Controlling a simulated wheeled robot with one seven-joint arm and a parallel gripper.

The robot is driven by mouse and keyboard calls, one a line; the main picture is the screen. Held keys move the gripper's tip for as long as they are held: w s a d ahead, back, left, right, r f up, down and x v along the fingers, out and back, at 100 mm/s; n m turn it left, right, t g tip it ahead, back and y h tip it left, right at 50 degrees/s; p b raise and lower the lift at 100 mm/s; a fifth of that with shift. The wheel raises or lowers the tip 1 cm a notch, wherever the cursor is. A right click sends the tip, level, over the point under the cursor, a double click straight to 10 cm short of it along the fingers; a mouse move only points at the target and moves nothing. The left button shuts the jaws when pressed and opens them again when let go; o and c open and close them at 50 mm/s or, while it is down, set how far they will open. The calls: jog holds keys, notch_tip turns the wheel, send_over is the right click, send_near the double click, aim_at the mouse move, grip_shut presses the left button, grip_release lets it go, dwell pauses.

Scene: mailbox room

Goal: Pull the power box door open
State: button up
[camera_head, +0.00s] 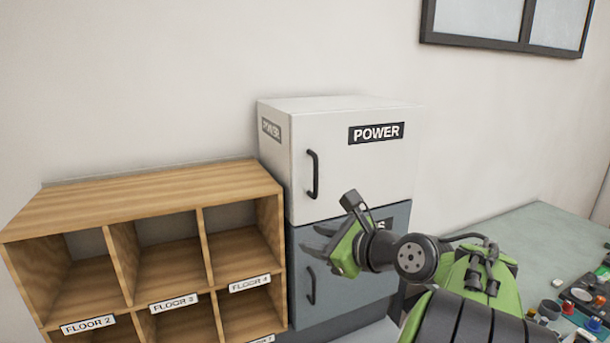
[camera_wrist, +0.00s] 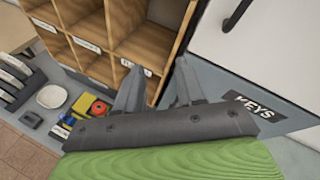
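The white power box (camera_head: 365,165) has a POWER label and a black vertical handle (camera_head: 313,174) on the left of its front door. The door looks shut. My gripper (camera_head: 322,240) is in front of the blue-grey box, below and to the right of the power box handle, apart from it. In the wrist view my gripper (camera_wrist: 158,90) has its two fingers spread with nothing between them. Part of the white door (camera_wrist: 260,45) and a short piece of black handle (camera_wrist: 236,14) show at the upper right there.
The blue-grey KEYS box (camera_head: 318,262) with its own handle (camera_head: 310,286) is under the power box. A wooden pigeonhole shelf (camera_head: 150,188) stands close on the left. A green-grey table (camera_head: 530,235) with small items is on the right.

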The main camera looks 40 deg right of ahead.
jog(key=s+d+r+m+t+h+p, duration=0.15)
jog(key=s+d+r+m+t, duration=0.25)
jog(key=s+d+r+m, duration=0.4)
jog(key=n, duration=0.2)
send_near(317, 170)
jog(key=shift+h, duration=0.35)
jog(key=w, duration=0.9)
jog(key=shift+d+r, duration=0.2)
jog(key=shift+d, duration=0.05)
grip_shut()
